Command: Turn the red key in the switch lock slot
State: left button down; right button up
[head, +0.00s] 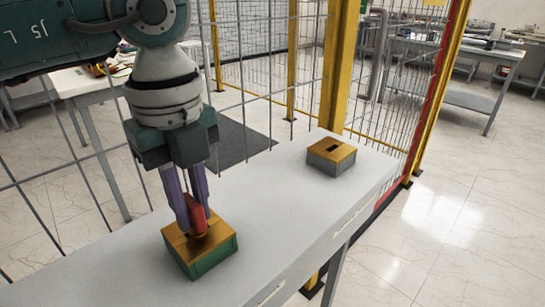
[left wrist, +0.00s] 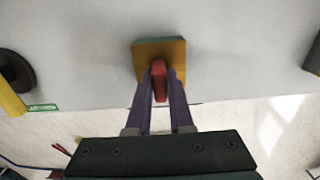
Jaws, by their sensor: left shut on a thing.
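The red key (head: 198,217) stands upright at the middle of the orange top of a green-sided switch box (head: 205,262), near the front of the white table. My left gripper (head: 198,226) points down over this box, its purple fingers shut on the red key. In the left wrist view the red key (left wrist: 159,80) shows between the two fingertips (left wrist: 160,79), over the orange box top (left wrist: 145,52). The slot under the key is hidden by the key and fingers. My right gripper is not in view.
A second box (head: 331,156), with grey sides and a dark slot in its orange top, stands farther back on the white table (head: 275,200). The table between the boxes is clear. A wire fence with yellow posts (head: 340,65) runs behind the table.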

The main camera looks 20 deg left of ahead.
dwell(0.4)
pick_arm(q)
jog(key=shift+r+n+p, duration=0.15)
jog(key=shift+n+p, duration=0.55)
jog(key=shift+n, duration=0.3)
jog(key=n+p, duration=0.1)
jog(key=n, duration=0.2)
jog(key=shift+p, duration=0.3)
jog(key=shift+n, duration=0.5)
